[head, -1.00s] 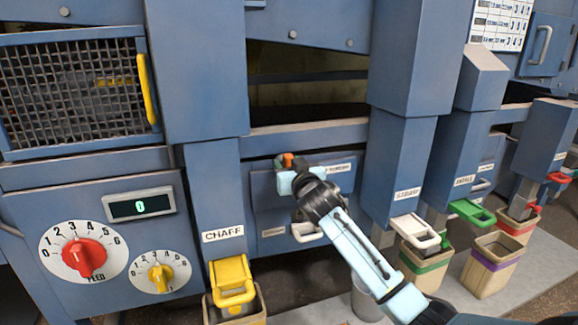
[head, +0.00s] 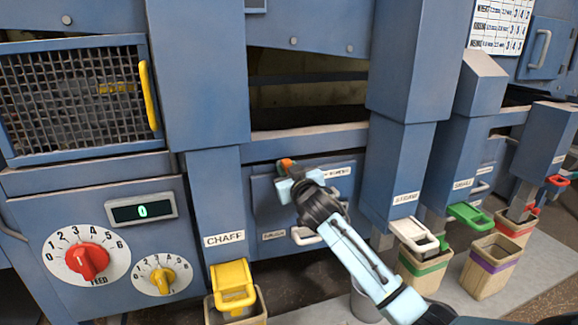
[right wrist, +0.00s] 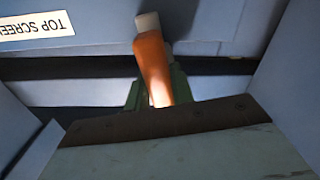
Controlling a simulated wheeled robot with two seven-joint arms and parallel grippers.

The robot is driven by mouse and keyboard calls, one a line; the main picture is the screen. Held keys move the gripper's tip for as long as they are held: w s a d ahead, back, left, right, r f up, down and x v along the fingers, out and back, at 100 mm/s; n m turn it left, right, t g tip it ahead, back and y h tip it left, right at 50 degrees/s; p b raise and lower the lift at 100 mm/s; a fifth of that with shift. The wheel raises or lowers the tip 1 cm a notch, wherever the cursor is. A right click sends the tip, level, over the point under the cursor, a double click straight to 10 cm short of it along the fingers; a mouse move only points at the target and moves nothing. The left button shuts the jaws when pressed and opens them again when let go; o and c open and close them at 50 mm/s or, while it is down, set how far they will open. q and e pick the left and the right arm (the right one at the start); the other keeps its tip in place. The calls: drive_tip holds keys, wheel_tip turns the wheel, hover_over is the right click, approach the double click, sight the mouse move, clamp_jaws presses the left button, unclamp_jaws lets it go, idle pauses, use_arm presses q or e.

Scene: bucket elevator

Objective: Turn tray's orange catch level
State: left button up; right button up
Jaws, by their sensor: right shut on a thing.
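The orange catch (head: 286,164) sits at the upper left of the blue tray front (head: 262,206), below the dark opening. In the right wrist view the catch (right wrist: 153,65) stands steeply, leaning slightly, with a pale tip and a green part around its lower end. My right gripper (head: 285,179) is at the catch and shut on it; its fingers hide most of the catch in the head view. In the right wrist view the gripper's dark edge (right wrist: 160,120) covers the catch's lower end. My left gripper is not in view.
The tray's white handle (head: 305,236) is below my right wrist. A yellow-handled chaff chute (head: 233,287) stands lower left, and a white-handled chute (head: 414,233) lower right. Blue posts flank the tray. A "TOP SCREEN" label (right wrist: 38,25) shows in the wrist view.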

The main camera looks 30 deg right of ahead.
drive_tip(key=n+p, duration=0.2)
drive_tip(key=n, duration=0.1)
drive_tip(key=shift+a+n, duration=0.15)
drive_tip(key=shift+n, duration=0.25)
drive_tip(key=shift+a+n+p, duration=0.1)
drive_tip(key=shift+n+p, duration=0.55)
drive_tip(key=shift+n, duration=0.25)
drive_tip(key=n, duration=0.1)
drive_tip(key=n+p, duration=0.1)
drive_tip(key=n, duration=0.2)
drive_tip(key=shift+w+a+f+n+p, duration=0.1)
drive_tip(key=shift+a+f+n+p, duration=0.05)
drive_tip(key=shift+f+n+p, duration=0.2)
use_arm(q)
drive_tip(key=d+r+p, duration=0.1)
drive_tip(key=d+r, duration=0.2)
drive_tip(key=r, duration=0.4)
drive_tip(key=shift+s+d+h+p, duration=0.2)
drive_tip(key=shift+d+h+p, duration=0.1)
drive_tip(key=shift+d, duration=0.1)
use_arm(e)
drive_tip(key=n, duration=0.5)
drive_tip(key=shift+f, duration=0.25)
drive_tip(key=shift+n, duration=0.35)
drive_tip(key=o, duration=1)
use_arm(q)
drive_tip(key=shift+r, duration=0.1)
use_arm(e)
drive_tip(key=shift+a, duration=0.1)
